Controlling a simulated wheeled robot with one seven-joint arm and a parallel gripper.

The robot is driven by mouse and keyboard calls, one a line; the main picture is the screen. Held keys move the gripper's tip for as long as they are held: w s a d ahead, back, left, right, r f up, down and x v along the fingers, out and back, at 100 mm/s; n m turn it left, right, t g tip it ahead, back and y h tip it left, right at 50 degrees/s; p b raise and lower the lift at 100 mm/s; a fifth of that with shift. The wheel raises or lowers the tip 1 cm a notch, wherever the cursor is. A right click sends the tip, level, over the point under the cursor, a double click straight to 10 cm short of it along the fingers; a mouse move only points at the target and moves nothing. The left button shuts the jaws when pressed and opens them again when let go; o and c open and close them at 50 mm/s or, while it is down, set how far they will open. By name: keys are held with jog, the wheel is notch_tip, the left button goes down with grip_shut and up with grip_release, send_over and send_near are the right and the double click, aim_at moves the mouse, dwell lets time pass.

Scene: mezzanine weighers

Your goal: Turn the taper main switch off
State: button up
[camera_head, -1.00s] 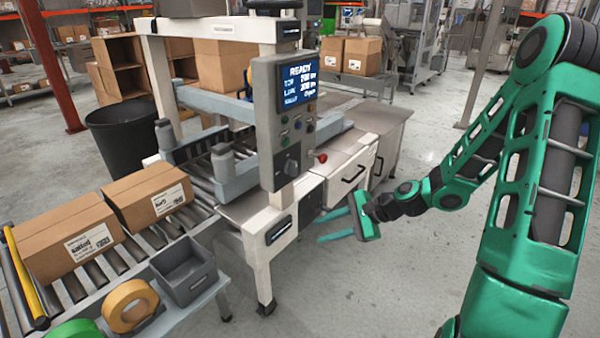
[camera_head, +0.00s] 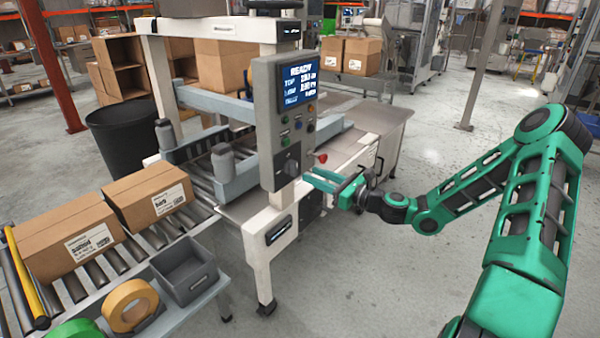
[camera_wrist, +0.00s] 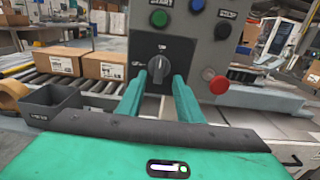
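The taper main switch is a dark rotary knob (camera_head: 291,168) low on the grey control panel (camera_head: 268,95), whose screen reads READY. In the wrist view the knob (camera_wrist: 159,66) has a pale pointer line and stands roughly upright, with a label above it and another to its left. My gripper (camera_head: 308,181) is at the panel's lower right, its fingers pointing at the knob. In the wrist view the open fingers (camera_wrist: 158,88) frame the knob from below, one on each side. I cannot tell whether they touch it.
A red button (camera_wrist: 219,85) sticks out right of the knob. Green (camera_wrist: 159,18) and black (camera_wrist: 222,31) buttons sit above. Boxes (camera_head: 148,195) lie on the roller conveyor at left, near a grey bin (camera_head: 185,272) and tape rolls (camera_head: 130,305).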

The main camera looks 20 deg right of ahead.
aim_at(297, 168)
jog(key=shift+x, duration=3.05)
grip_shut()
